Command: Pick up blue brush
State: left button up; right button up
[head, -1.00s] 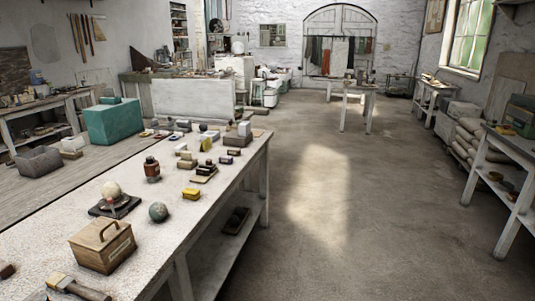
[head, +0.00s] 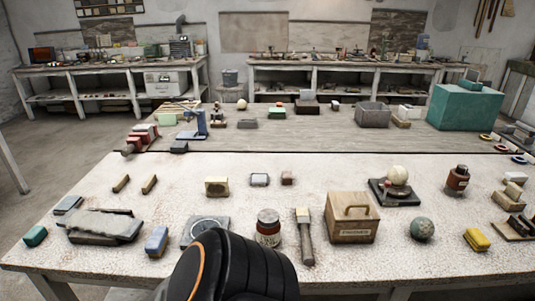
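A blue-grey block (head: 68,205) lies farther left. A flat brush with a dark handle (head: 304,236) lies right of the jar and is not blue. Neither of my grippers is in view. A black rounded part of my arm with an orange stripe rises at the bottom centre, right of the blue thing.
A grey slab (head: 104,228) lies left of the blue thing; a flat grey plate (head: 204,231) lies right of it. The tabletop behind the blue thing is mostly clear.

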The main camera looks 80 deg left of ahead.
aim_at(155, 246)
jog(key=u, duration=1.5)
